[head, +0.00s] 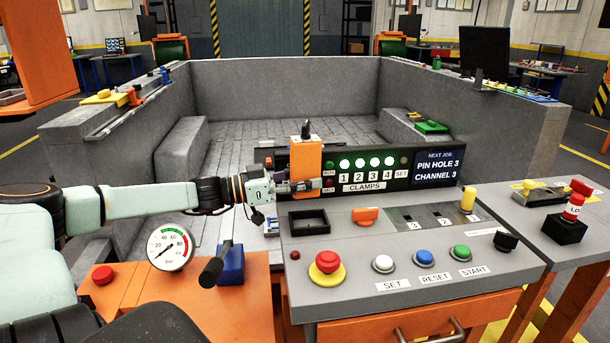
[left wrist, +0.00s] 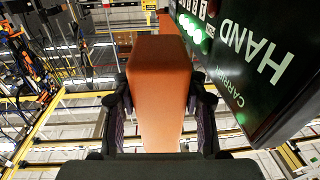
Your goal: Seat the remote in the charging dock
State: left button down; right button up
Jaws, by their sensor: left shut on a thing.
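The remote (head: 307,158) is an orange upright block with a black knob on top. My left gripper (head: 300,186) is shut on its lower part and holds it above the console, in front of the left end of the clamps panel. In the left wrist view the orange remote (left wrist: 160,75) sits between the two dark fingers of the left gripper (left wrist: 163,105). The charging dock (head: 309,227) appears to be the black rectangular recess at the console's back left. It looks empty and lies below the remote, with a visible gap. My right gripper is out of view.
The clamps panel (head: 400,166) with lit green lamps stands close behind the remote. An orange switch (head: 366,215) and a yellow knob (head: 468,199) rise from the console right of the dock. A red stop button (head: 327,264) and a blue-based lever (head: 230,265) are nearer.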

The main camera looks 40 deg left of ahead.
aim_at(307, 197)
pick_arm(q)
jog(key=shift+d, duration=0.15)
jog(key=shift+s+f+b, duration=0.1)
jog(key=shift+f+b, duration=1.8)
jog(key=shift+f, duration=0.15)
dwell(0.4)
jog(key=shift+r, duration=0.1)
jog(key=shift+r+p, duration=0.2)
jog(key=shift+p, duration=0.2)
jog(key=shift+s+d, duration=0.1)
jog(key=shift+d, duration=0.1)
dwell(0.4)
jog(key=shift+s+d+p, duration=0.2)
jog(key=shift+d+p, duration=0.05)
jog(key=shift+p, duration=0.25)
jog(key=shift+s+d+m+g+h+p, duration=0.3)
jog(key=shift+s+d+m+h+p, duration=0.25)
jog(key=shift+d+p, duration=0.2)
jog(key=shift+s+d, duration=0.2)
jog(key=shift+d, duration=0.1)
